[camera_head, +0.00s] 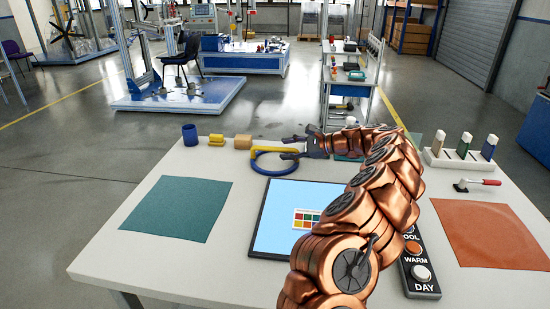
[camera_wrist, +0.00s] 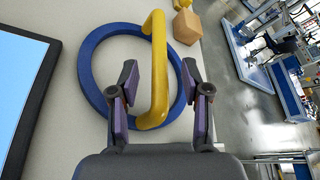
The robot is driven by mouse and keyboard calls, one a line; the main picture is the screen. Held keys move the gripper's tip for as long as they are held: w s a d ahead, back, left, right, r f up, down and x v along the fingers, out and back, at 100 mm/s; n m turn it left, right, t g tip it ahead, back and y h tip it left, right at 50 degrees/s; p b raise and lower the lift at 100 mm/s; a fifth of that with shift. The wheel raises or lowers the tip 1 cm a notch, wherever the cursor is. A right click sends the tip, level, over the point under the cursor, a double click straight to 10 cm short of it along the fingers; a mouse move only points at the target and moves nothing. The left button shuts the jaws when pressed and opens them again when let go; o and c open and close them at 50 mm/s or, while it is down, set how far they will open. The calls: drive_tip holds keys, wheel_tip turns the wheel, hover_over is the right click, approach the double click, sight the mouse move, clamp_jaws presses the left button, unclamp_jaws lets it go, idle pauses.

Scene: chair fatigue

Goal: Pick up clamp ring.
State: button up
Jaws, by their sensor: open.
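The clamp ring appears to be the blue ring (camera_head: 268,174) lying near the far edge of the table, with a yellow bar-like handle (camera_head: 272,149) over its far side. In the wrist view the blue ring (camera_wrist: 91,75) lies flat, and the yellow handle (camera_wrist: 158,62) runs across its right part. My gripper (camera_head: 289,148) is open and empty, pointing left over the ring. In the wrist view its fingertips (camera_wrist: 160,72) are on either side of the yellow handle, with gaps visible. Whether they are level with the handle I cannot tell.
A wooden block (camera_head: 243,141), yellow piece (camera_head: 217,140) and blue cup (camera_head: 190,135) stand left of the ring. A tablet-like panel (camera_head: 283,193) lies in front. A green mat (camera_head: 178,208) is left and an orange mat (camera_head: 490,233) right.

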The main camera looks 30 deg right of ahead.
drive_tip(key=shift+x, duration=1.6)
clamp_jaws()
